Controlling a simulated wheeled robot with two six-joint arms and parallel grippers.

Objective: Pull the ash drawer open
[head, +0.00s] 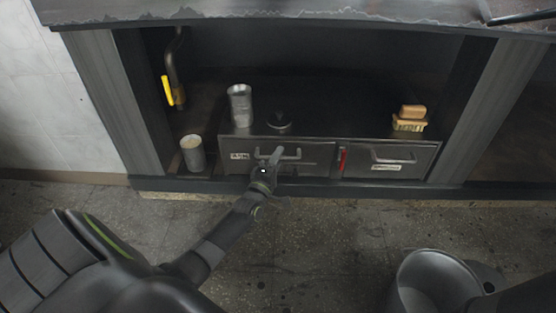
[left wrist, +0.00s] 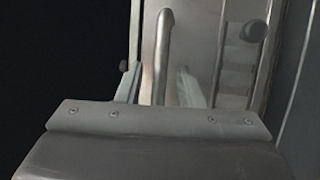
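The ash drawer (head: 316,160) is the left of two metal drawer fronts under the counter, with a small white label at its left that seems to read ASH. Its front looks flush with the drawer beside it. Its bar handle (head: 291,154) is partly hidden by my left gripper (head: 270,160), which is at the handle's left part. In the left wrist view the handle bar (left wrist: 164,45) stands between the two spread fingers of my left gripper (left wrist: 160,88), with gaps visible on both sides. My right gripper is not in view.
The right drawer (head: 420,158) has its own handle, and a red piece (head: 342,160) stands between the drawers. A metal cup (head: 240,105), a dark knob-like item (head: 279,121) and a brush (head: 409,118) are on top. A can (head: 193,153) stands left. A bucket (head: 398,290) is lower right.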

